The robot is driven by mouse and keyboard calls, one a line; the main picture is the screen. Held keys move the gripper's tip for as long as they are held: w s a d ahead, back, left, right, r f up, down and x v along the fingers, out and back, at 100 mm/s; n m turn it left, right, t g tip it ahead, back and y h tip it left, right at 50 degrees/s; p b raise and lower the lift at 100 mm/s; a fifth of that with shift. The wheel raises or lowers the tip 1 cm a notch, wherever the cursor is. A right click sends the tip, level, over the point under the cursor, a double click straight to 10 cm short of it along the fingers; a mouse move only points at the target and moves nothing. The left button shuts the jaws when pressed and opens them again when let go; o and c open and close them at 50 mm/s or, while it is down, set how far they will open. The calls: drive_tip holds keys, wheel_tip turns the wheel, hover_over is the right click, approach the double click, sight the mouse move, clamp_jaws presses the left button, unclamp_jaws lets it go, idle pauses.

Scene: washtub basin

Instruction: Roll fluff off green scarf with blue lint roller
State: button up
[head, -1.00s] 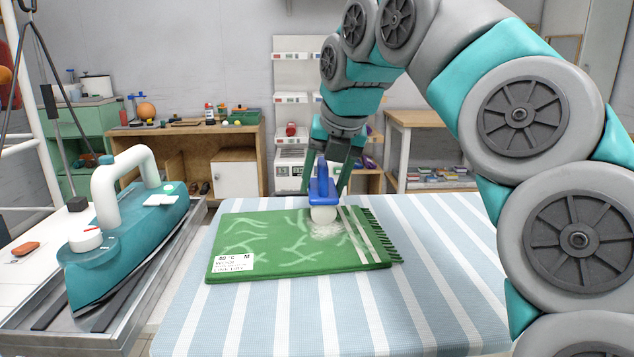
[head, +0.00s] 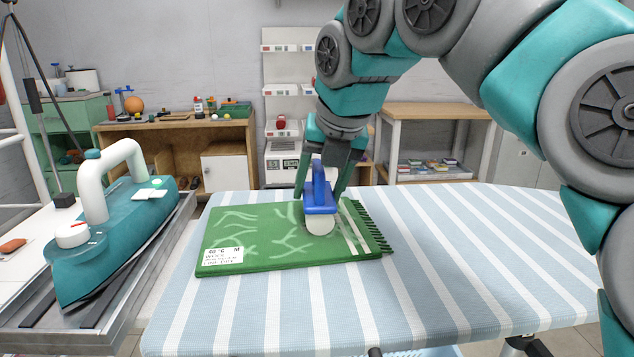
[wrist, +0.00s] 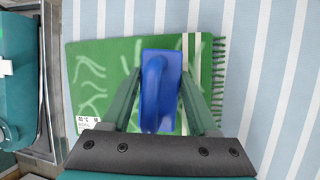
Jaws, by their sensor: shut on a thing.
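The green scarf (head: 265,252) lies flat on the striped ironing board, with a fringe on its right edge and a white label at its front left corner. Pale fluff strands (head: 238,222) lie on its left and middle parts, and a faint pale patch shows just right of the roller. My gripper (head: 323,190) is shut on the blue lint roller (head: 319,202), whose white roll is at the scarf's surface, right of the middle. In the wrist view the roller (wrist: 160,90) sits between my fingers and hides the scarf under it.
The striped ironing board (head: 450,260) is clear to the right of the scarf. A large teal iron (head: 110,235) stands on a metal tray to the left. A wooden cabinet (head: 180,150), white shelves and a wooden table (head: 435,115) stand behind.

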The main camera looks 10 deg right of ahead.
sight(335, 202)
drive_tip(key=shift+s+f, duration=0.2)
drive_tip(key=shift+s, duration=0.4)
drive_tip(key=shift+s+r, duration=0.15)
drive_tip(key=shift+s, duration=1.45)
drive_tip(key=shift+d, duration=0.85)
drive_tip(key=shift+w+a, duration=0.15)
drive_tip(key=shift+w, duration=3.4)
drive_tip(key=shift+w+a, duration=0.1)
drive_tip(key=shift+w, duration=1.45)
drive_tip(key=shift+r, duration=3)
